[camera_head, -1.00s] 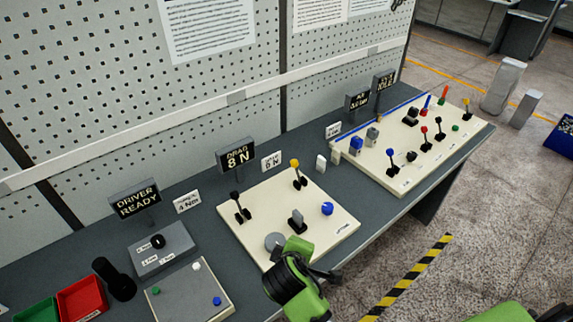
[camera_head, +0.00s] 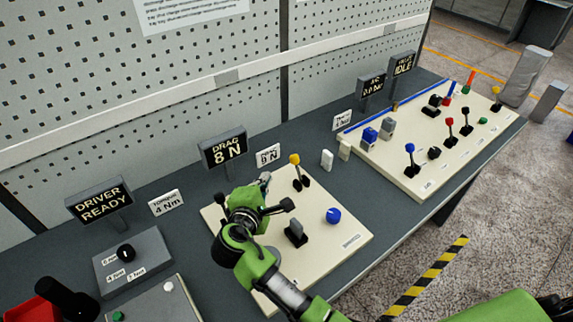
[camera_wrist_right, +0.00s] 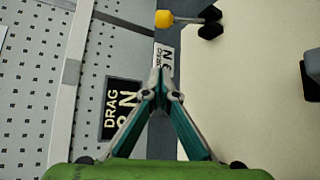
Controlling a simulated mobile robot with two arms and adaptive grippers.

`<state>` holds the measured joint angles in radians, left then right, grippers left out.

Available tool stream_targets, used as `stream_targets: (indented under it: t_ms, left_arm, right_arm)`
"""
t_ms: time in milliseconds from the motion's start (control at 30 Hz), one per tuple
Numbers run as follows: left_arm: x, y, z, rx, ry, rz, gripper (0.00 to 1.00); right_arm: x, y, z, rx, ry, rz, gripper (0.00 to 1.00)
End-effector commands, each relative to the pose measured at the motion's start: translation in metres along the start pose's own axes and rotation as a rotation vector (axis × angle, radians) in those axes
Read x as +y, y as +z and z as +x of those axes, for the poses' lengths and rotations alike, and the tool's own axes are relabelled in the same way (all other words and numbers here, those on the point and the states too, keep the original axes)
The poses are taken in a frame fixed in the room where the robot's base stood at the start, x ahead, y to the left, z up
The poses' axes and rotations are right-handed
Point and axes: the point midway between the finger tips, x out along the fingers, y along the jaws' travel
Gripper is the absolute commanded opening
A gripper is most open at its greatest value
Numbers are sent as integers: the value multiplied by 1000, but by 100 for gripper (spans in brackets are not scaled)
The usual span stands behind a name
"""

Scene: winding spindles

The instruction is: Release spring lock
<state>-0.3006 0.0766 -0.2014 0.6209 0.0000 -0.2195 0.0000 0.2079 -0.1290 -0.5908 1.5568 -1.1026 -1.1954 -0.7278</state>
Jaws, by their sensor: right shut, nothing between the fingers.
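My right gripper (camera_head: 264,180) is shut and empty above the far left part of the middle cream panel (camera_head: 343,262). Its closed fingertips (camera_wrist_right: 160,78) point toward the panel's back edge in the wrist view. A yellow-knobbed lever (camera_head: 295,160) stands to the right of the fingertips, apart from them; it also shows in the wrist view (camera_wrist_right: 165,19). A grey upright handle (camera_head: 296,232) and a blue knob (camera_head: 333,216) stand nearer the front. My gripper and arm cover the panel's left part. No label readably marks the spring lock. My left gripper is out of view.
The "DRAG 8 N" sign (camera_head: 224,147) stands behind the panel, close to my right gripper. A second cream panel (camera_head: 400,180) with several levers lies to the right. A grey driver box (camera_head: 132,262) stands left. A perforated wall (camera_head: 345,60) rises behind the bench.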

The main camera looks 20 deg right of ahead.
Motion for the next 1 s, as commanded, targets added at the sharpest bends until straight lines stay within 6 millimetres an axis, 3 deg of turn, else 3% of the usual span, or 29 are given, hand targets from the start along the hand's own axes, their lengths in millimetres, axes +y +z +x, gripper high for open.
stream_targets:
  t_ms: [533, 1000]
  left_arm:
    - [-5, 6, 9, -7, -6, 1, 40]
    - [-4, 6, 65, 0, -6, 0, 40]
  right_arm:
    - [-4, -1, 9, -1, 1, 0, 0]
    - [-7, -2, 87, -2, 2, 1, 0]
